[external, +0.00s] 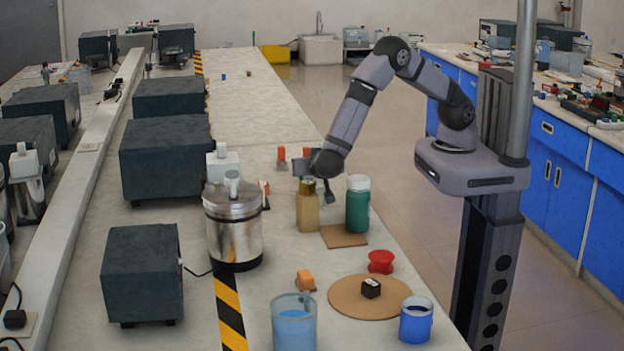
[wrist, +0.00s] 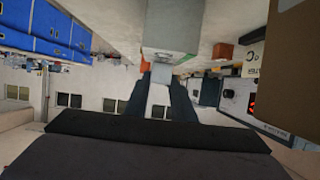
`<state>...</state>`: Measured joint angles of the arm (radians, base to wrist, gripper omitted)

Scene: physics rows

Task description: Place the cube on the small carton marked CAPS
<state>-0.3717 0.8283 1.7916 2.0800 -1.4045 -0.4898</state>
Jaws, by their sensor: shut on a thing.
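My gripper (external: 316,180) is low over the bench, close by the tan bottle-shaped thing and the green jar. In the wrist view its two dark fingers (wrist: 168,72) meet a pale grey-green block (wrist: 171,26), which looks like the cube and seems held at their tips. The fingers and arm hide the held block in the external view. A small black box with a white top (external: 371,289) sits on a round brown board (external: 345,307). No lettering CAPS can be read, so I cannot tell which thing is the carton.
The tan bottle-shaped thing (external: 307,210) and green jar (external: 357,210) stand by a square brown mat (external: 343,238). A red spool-like thing (external: 380,262), orange piece (external: 305,281), blue cup (external: 415,323), beaker (external: 293,325) and steel pot (external: 233,235) are nearer.

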